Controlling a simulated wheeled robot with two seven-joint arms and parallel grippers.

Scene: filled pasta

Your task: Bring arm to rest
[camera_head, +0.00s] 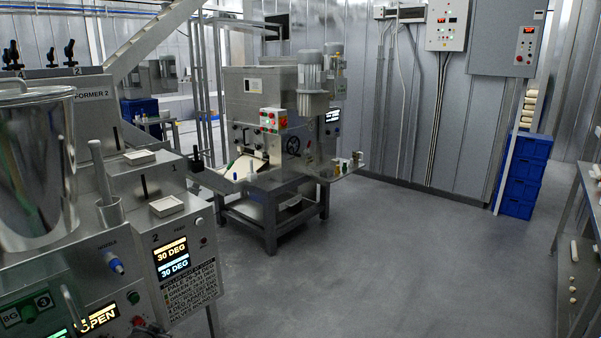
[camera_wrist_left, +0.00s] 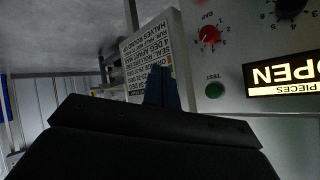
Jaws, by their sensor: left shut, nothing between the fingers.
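My left gripper (camera_wrist_left: 163,85) shows in the left wrist view as dark blue-grey fingers closed together with nothing between them. It is in front of the machine panel (camera_wrist_left: 225,60), which has a red knob (camera_wrist_left: 209,36), a green TEST button (camera_wrist_left: 215,90) and a lit OPEN display (camera_wrist_left: 285,76). A white label plate (camera_wrist_left: 150,50) with printed text is just behind the fingers. I cannot tell whether the fingers touch anything. Neither gripper can be made out clearly in the head view, and my right gripper does not show.
The forming machine (camera_head: 130,225) with a steel hopper (camera_head: 35,165) fills the left. Another machine (camera_head: 285,130) stands at the back centre. Blue crates (camera_head: 524,175) are stacked at the right wall, near a bench (camera_head: 572,215). The grey floor (camera_head: 400,260) between is clear.

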